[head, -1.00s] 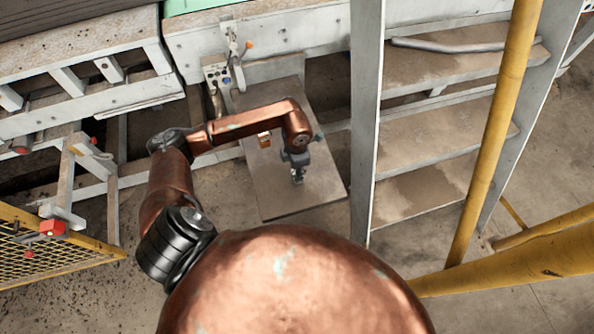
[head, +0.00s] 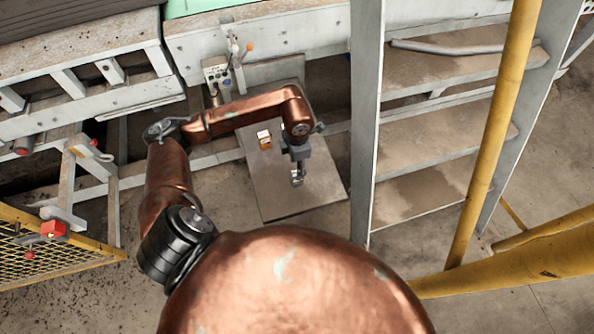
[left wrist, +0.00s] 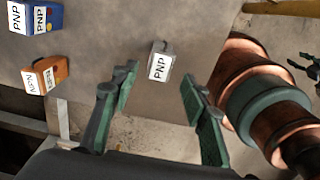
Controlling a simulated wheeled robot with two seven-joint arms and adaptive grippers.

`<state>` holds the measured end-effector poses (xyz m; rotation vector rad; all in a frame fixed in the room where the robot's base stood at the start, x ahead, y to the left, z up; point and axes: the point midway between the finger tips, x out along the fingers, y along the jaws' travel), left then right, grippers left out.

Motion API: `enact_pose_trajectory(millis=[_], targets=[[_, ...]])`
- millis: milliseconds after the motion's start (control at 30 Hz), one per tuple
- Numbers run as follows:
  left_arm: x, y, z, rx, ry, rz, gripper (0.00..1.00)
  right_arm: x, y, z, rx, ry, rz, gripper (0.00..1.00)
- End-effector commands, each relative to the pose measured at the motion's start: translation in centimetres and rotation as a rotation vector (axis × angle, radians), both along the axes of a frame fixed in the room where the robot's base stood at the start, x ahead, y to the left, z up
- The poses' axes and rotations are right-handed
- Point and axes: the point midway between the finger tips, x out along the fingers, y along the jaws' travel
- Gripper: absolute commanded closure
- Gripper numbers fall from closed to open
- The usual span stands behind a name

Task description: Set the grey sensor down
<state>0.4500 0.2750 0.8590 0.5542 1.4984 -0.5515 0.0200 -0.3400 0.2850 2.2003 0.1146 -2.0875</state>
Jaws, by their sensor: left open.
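The grey sensor (left wrist: 160,62), with a white PNP label, appears to rest on the grey-brown plate in the left wrist view. It lies just beyond and between my left fingertips, with a gap on both sides. My left gripper (left wrist: 160,85) is open. In the head view my left gripper (head: 298,176) points down over the plate (head: 270,205); the sensor is too small to tell apart from the fingers there.
An orange sensor (left wrist: 45,76) and a blue sensor (left wrist: 35,16) stand to the left on the plate; the orange one (head: 264,139) shows in the head view. Metal steps (head: 430,140) and a yellow rail (head: 492,130) are right of the plate. A lever box (head: 216,72) stands behind.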

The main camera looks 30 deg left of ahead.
Motion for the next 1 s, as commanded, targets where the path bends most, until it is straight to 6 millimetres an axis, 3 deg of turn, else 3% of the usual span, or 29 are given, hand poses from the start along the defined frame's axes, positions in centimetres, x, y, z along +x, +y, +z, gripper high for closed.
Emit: enact_pose_trajectory(millis=[100,300,767,867,967,1000], targets=[[0.1,0.0,2.7,0.001,-0.003,0.000,0.58,0.0,0.0,0.2,0.000,-0.001,0.000,0.55],[0.0,0.0,5.4,0.001,-0.001,-0.001,0.58,0.1,0.0,0.2,0.000,-0.002,0.000,0.55],[-0.1,-0.1,6.3,-0.002,0.002,0.000,0.58,0.1,0.0,0.3,0.000,-0.002,0.000,0.55],[-0.4,-1.6,5.9,-0.054,0.004,-0.009,0.58,0.2,0.0,0.3,0.000,-0.003,0.000,0.55],[-1.3,-6.0,5.4,-0.213,0.008,-0.026,0.58,0.3,0.0,0.3,0.001,-0.005,0.001,0.55],[-1.8,-8.6,5.5,-0.311,0.010,-0.029,0.58,0.4,0.0,0.3,0.001,-0.006,0.001,0.55]])
